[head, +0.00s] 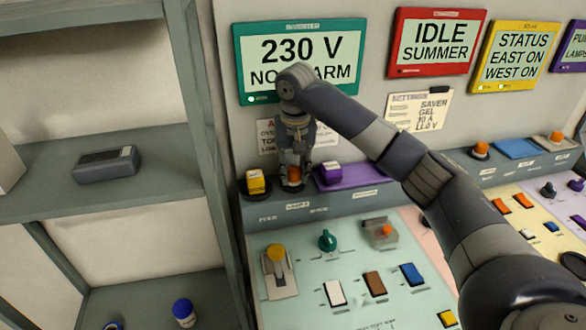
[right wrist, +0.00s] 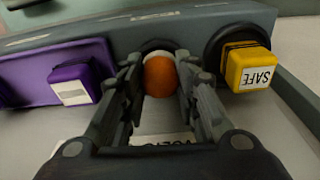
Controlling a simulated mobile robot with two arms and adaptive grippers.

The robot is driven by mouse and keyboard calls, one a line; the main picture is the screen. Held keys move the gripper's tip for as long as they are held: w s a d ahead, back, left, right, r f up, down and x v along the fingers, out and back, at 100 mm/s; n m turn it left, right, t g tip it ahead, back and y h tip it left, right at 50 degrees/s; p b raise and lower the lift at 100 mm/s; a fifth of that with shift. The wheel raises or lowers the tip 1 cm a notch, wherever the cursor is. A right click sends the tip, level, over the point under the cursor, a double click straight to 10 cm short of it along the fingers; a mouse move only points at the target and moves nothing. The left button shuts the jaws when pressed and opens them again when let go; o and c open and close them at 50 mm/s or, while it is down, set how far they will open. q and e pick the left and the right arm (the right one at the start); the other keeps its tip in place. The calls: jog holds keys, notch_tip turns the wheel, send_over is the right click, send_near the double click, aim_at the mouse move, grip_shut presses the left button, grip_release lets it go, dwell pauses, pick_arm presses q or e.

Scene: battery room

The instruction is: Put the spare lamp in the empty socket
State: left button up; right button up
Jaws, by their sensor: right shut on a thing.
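My right gripper (head: 294,162) points down at the raised ledge of the console, and its fingers are shut on an orange round lamp (head: 294,175). In the right wrist view the lamp (right wrist: 160,76) sits between the two fingers (right wrist: 160,88), with a pale part at its far end. A dark round socket (head: 291,187) shows just under the lamp; whether the lamp is seated in it or just above it I cannot tell. My left gripper is not in view.
A yellow block lamp marked SAFE (right wrist: 248,69) and a purple one (right wrist: 78,83) flank the gripper closely. Switches and knobs, including a green knob (head: 327,240), cover the panel below. A grey shelf (head: 150,185) stands at the left, holding a dark device (head: 106,164).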

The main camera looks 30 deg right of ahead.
jog(key=shift+w+f, duration=0.2)
jog(key=shift+f, duration=0.1)
jog(key=shift+w+d+f, duration=0.1)
jog(key=shift+w+f, duration=0.1)
jog(key=shift+f, duration=0.15)
jog(key=shift+c, duration=0.5)
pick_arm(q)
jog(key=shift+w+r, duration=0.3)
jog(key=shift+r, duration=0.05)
pick_arm(e)
jog(key=shift+p, duration=0.35)
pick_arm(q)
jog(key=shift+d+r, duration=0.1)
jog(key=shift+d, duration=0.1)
pick_arm(e)
jog(key=o, duration=1.2)
jog(key=shift+c, duration=0.2)
jog(key=shift+f, duration=0.1)
